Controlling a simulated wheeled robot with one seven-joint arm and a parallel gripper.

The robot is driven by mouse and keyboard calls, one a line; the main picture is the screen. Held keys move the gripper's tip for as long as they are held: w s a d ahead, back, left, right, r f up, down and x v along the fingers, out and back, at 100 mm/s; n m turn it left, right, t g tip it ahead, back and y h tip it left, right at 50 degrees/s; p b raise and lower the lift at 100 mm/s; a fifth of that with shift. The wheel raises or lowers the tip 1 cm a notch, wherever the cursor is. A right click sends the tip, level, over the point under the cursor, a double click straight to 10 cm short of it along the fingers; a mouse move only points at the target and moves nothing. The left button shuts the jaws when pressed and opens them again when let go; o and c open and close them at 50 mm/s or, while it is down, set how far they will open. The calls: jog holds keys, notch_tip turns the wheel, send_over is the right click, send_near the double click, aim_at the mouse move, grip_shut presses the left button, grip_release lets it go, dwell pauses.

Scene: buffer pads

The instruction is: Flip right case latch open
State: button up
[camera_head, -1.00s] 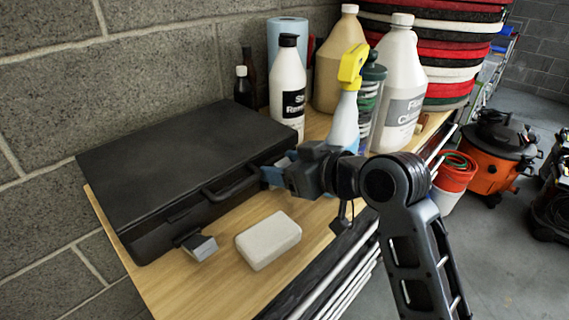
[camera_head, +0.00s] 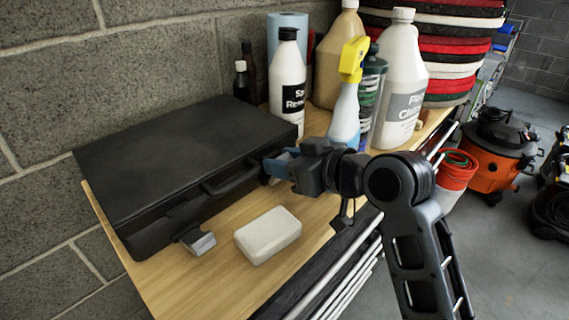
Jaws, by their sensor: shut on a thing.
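A black case (camera_head: 180,160) lies closed on the wooden bench, with its handle (camera_head: 232,182) on the front side. The left latch (camera_head: 198,241) is flipped out from the case's front and shows a light metal face. My gripper (camera_head: 276,166) is at the right end of the case's front, coming in from the right. Its blue fingers are shut on the right case latch, which is mostly hidden by them, so its exact angle cannot be told.
A pale sponge-like block (camera_head: 268,235) lies on the bench (camera_head: 222,283) in front of the case. A spray bottle (camera_head: 346,110) with a yellow head stands close behind my gripper. White bottles (camera_head: 289,85) and a jug (camera_head: 400,85) stand further back.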

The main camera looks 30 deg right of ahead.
jog(key=shift+s+f+t+b, duration=0.2)
jog(key=shift+f+t+b, duration=0.15)
jog(key=shift+b, duration=0.55)
jog(key=shift+s+r, duration=0.1)
jog(key=shift+r, duration=0.15)
jog(key=o, duration=1)
jog(key=shift+d, duration=0.1)
jog(key=shift+b+v, duration=0.65)
jog(key=shift+v, duration=3.25)
jog(key=shift+f, duration=0.15)
jog(key=shift+c, duration=0.4)
